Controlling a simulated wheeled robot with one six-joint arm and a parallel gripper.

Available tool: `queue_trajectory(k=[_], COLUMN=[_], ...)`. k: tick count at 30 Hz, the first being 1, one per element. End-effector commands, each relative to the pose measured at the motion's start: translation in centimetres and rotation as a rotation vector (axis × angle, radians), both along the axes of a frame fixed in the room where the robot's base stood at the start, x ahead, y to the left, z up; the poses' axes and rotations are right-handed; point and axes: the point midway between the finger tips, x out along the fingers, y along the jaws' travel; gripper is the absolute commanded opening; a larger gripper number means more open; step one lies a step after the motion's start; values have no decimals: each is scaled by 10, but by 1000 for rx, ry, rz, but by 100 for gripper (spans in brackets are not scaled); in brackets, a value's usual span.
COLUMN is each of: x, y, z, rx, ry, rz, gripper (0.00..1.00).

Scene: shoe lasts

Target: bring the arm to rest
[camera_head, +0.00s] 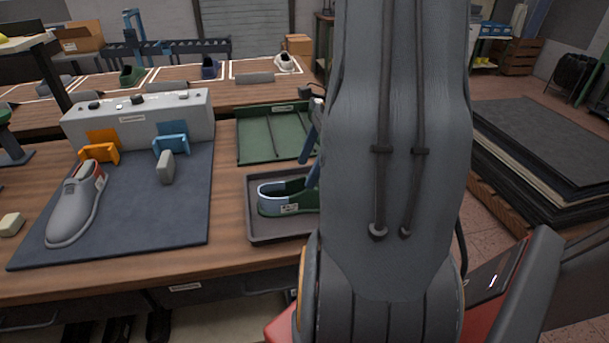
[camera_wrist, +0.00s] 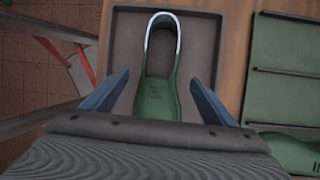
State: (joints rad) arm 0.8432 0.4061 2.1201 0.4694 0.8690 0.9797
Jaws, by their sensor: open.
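My gripper (camera_wrist: 157,92) is open in the wrist view, its two blue fingers spread apart on either side of a green shoe (camera_wrist: 157,95). The fingers look clear of the shoe, but their height above it is hard to tell. The shoe lies in a dark grey tray (camera_wrist: 122,40). In the head view my grey arm rises through the middle right and hides part of the tray (camera_head: 262,238) and the toe side of the green and light blue shoe (camera_head: 283,200). One blue finger (camera_head: 313,150) shows beside the shoe.
A green divided tray (camera_head: 250,155) stands behind the shoe tray. To the left, a blue mat (camera_head: 140,225) holds a grey shoe (camera_head: 75,205), with orange and blue holders by a grey block (camera_head: 140,120). Stacked dark sheets (camera_head: 550,140) stand at right.

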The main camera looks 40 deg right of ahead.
Motion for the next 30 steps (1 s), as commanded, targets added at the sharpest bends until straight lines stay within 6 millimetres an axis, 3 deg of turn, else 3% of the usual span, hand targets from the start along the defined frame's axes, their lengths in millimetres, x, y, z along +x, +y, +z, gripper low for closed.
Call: queue_trajectory(k=[20, 23, 30], x=[1, 6, 13], y=[5, 24, 108], z=[2, 3, 6], rx=[-9, -46, -212], ry=[-4, -20, -111], rz=[31, 150, 748], gripper=[79, 79, 79])
